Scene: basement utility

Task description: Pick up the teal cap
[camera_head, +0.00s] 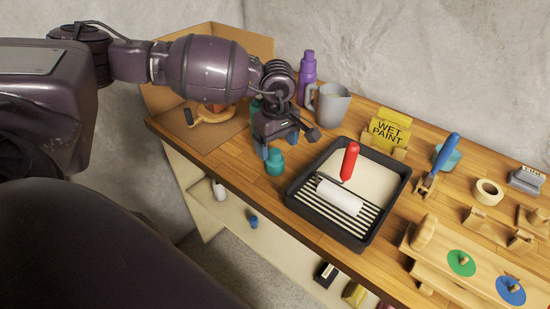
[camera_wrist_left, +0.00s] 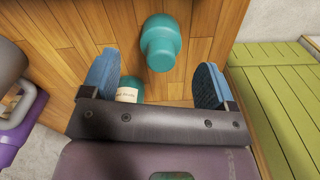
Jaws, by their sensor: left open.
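The teal cap (camera_head: 275,162) is a small stepped piece, wide below and narrower on top. It stands on the wooden bench near the front edge, left of the paint tray (camera_head: 371,231). My left gripper (camera_head: 288,143) is open and empty, above and just behind the cap. In the left wrist view the cap (camera_wrist_left: 161,43) lies ahead of the gap between the open blue-padded fingers (camera_wrist_left: 155,80), apart from both. A second teal item, a labelled bottle (camera_wrist_left: 128,95), is partly hidden behind the gripper bar; its side (camera_head: 256,106) shows behind the gripper in the head view. My right gripper is not in view.
The tray holds a red-handled roller (camera_head: 349,162). A grey jug (camera_head: 331,103) and purple bottle (camera_head: 307,78) stand behind the gripper. A yellow wet-paint sign (camera_head: 390,132) is farther right. A cardboard box (camera_head: 212,40) stands at the left end. The bench front edge is close to the cap.

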